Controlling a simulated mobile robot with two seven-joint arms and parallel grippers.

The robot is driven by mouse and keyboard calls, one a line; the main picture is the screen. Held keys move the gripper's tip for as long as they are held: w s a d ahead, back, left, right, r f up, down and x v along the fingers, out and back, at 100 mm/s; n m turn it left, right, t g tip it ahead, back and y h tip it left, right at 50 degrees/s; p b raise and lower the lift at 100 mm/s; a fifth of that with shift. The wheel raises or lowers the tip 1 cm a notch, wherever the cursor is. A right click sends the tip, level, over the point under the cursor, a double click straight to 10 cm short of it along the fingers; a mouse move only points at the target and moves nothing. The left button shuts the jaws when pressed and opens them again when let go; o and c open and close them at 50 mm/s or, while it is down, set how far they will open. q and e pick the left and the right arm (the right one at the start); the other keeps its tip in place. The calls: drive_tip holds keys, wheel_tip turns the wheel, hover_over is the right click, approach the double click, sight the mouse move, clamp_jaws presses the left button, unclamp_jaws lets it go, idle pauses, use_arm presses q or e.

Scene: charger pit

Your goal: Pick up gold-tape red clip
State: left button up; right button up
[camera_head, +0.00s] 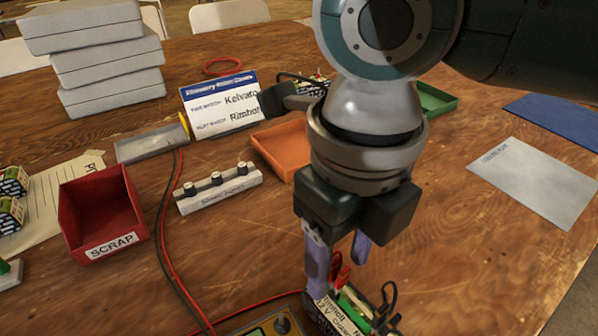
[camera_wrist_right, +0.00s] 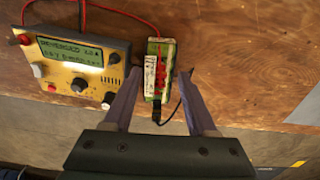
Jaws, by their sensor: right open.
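A red clip (camera_head: 341,275) shows between the fingers of my right gripper (camera_head: 338,272) in the head view, at a small green-and-white battery pack (camera_head: 350,312). In the right wrist view the red clip (camera_wrist_right: 161,75) lies on the pack (camera_wrist_right: 153,58), ahead of and between the open fingertips (camera_wrist_right: 158,82). I cannot make out gold tape on it. The fingers stand on either side of the pack, with no grip on the clip visible. My left gripper is not in view.
A yellow power supply (camera_wrist_right: 78,65) with red leads stands left of the pack. A black lead (camera_wrist_right: 172,108) runs beside the right finger. A red scrap bin (camera_head: 100,210), a rail with black knobs (camera_head: 218,188) and an orange tray (camera_head: 283,148) stand farther back. The table's right side is mostly clear.

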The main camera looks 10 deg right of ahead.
drive_tip(key=shift+f, duration=0.5)
drive_tip(key=shift+c, duration=0.2)
clamp_jaws()
